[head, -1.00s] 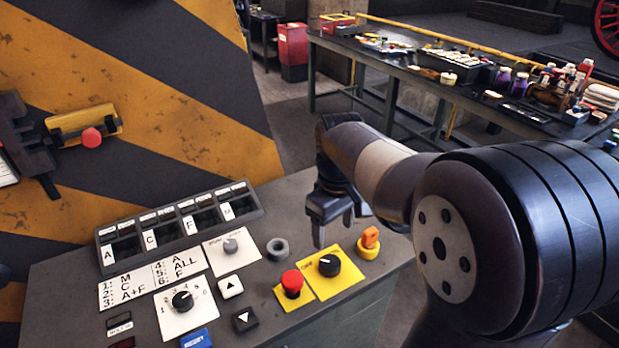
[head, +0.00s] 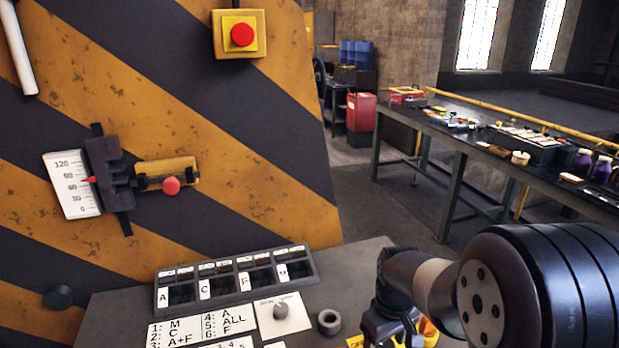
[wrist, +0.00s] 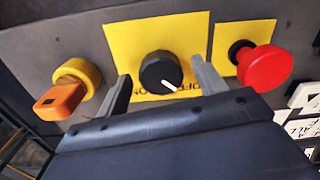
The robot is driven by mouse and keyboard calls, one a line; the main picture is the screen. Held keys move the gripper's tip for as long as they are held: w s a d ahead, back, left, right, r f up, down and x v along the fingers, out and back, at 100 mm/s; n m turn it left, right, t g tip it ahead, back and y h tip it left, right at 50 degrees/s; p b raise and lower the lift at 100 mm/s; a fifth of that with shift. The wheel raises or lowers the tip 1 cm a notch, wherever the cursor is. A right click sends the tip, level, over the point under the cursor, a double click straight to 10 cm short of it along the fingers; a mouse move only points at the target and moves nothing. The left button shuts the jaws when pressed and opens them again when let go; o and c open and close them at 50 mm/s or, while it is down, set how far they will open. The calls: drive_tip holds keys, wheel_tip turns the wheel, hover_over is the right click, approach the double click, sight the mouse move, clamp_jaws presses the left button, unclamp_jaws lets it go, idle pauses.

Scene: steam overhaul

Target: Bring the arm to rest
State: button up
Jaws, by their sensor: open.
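My gripper (wrist: 165,97) is open and empty in the wrist view, its two fingers apart. Between and beyond the fingertips is a black rotary knob (wrist: 160,73) on a yellow plate; I cannot tell the exact gap, but nothing is gripped. In the head view my gripper (head: 392,335) is at the bottom edge, over the right part of the control panel (head: 345,270), with its fingertips largely out of view.
An orange key-like handle (wrist: 60,100) and a red mushroom button (wrist: 265,68) flank the knob. A striped wall (head: 250,140) with a lever and red emergency button (head: 242,35) stands at left. A cluttered workbench (head: 455,140) stands at right, with open floor before it.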

drive_tip(key=shift+r, duration=0.1)
wheel_tip(320, 180, up, 11)
wheel_tip(320, 180, down, 11)
drive_tip(key=m, duration=0.3)
drive_tip(key=shift+m, duration=0.4)
drive_tip(key=m, duration=0.4)
drive_tip(key=shift+a+m+b, duration=0.15)
drive_tip(key=shift+m+b, duration=0.15)
drive_tip(key=shift+b, duration=0.1)
drive_tip(key=m, duration=0.4)
drive_tip(key=m+b, duration=0.1)
drive_tip(key=m, duration=0.4)
drive_tip(key=shift+a, duration=0.1)
drive_tip(key=shift+r, duration=1)
